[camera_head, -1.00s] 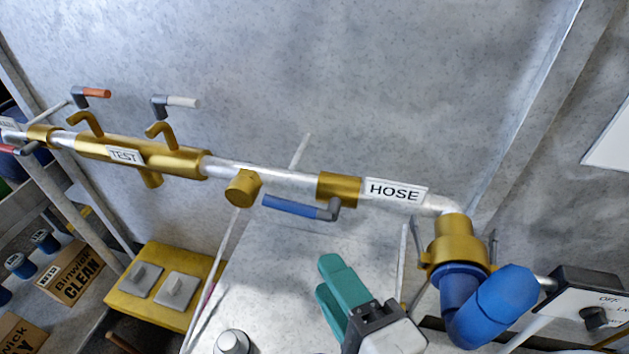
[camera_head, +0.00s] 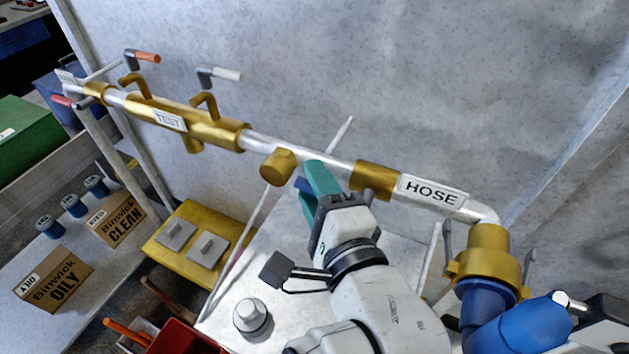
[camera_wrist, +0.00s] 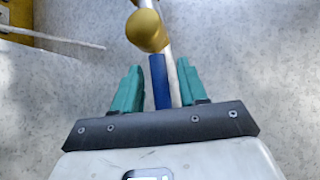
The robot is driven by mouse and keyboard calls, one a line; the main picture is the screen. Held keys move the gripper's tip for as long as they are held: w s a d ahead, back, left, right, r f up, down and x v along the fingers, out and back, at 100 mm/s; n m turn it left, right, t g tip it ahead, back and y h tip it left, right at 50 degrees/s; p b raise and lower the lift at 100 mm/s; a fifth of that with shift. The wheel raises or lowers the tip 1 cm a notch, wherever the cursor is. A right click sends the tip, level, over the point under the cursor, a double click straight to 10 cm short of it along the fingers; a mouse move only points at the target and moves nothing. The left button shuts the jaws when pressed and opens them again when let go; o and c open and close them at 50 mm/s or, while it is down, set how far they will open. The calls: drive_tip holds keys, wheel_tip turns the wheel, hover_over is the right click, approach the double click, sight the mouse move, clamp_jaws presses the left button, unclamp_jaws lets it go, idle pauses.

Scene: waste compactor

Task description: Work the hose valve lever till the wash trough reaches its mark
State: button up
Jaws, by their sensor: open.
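The hose valve lever is a blue handle (camera_wrist: 160,80) below the pipe, left of the HOSE label (camera_head: 432,192). In the head view my gripper (camera_head: 315,183) covers most of it, with a bit of blue showing beside the teal fingers. In the wrist view my gripper (camera_wrist: 155,85) is open, and the blue handle lies between its two teal fingers with gaps on both sides. I cannot tell from these views whether the fingers are level with the handle in depth. The brass valve body (camera_head: 374,181) sits on the pipe. No wash trough or mark can be made out.
A brass end cap (camera_wrist: 147,30) sits just beyond the handle. A blue hose (camera_head: 525,325) hangs from the brass coupling (camera_head: 487,258) at right. White and orange levers (camera_head: 226,74) stand on the TEST section (camera_head: 170,121). A grey knob (camera_head: 252,316) is on the plate below.

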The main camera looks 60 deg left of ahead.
drive_tip(key=shift+a, duration=0.2)
clamp_jaws()
idle(0.3)
